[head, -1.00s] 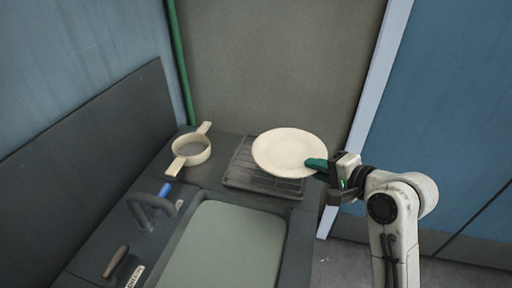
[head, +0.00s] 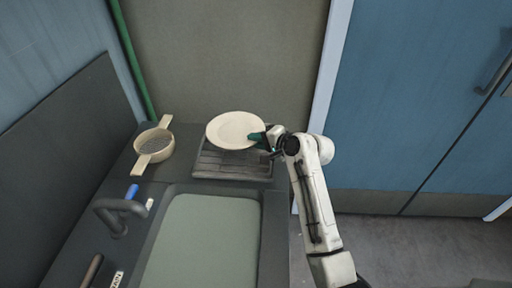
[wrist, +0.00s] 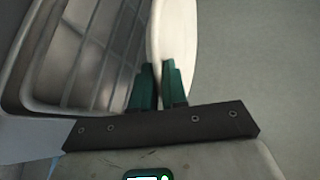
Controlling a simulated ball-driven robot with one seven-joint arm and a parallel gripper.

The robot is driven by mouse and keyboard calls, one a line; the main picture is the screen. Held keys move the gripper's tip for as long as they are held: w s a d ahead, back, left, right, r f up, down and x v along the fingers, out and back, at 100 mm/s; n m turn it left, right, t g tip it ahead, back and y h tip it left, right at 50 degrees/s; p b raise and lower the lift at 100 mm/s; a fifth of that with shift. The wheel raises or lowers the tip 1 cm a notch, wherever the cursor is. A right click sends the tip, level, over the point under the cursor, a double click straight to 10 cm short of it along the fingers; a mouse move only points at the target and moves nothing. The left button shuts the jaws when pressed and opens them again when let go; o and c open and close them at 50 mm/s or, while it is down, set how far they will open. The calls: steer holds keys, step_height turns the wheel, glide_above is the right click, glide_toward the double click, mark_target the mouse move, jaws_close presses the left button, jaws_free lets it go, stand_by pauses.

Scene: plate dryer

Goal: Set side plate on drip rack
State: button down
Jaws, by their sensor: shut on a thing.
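The side plate (head: 234,128) is round and cream-white, and shows above the drip rack in the head view. My gripper (head: 261,138) is shut on its right rim with green fingers. In the wrist view, my gripper (wrist: 158,85) pinches the plate (wrist: 178,35), which is seen nearly edge-on. The drip rack (head: 232,172) is a dark wire grid in a tray on the counter; the plate hides its back part. The rack (wrist: 85,50) fills the left of the wrist view. The plate looks apart from it; the exact gap is unclear.
A strainer with two handles (head: 153,146) lies left of the rack. The sink (head: 205,240) is in front, with a dark tap (head: 118,215) at its left. A blue item (head: 132,191) lies near the tap. A wall stands behind the rack.

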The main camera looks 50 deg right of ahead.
mark_target(256, 155)
steer(key=shift+w+d+f, duration=0.1)
steer(key=shift+w+f, duration=0.1)
steer(key=shift+f, duration=1.55)
steer(key=c, duration=1.4)
jaws_free()
steer(key=shift+s, duration=0.1)
steer(key=v, duration=1.2)
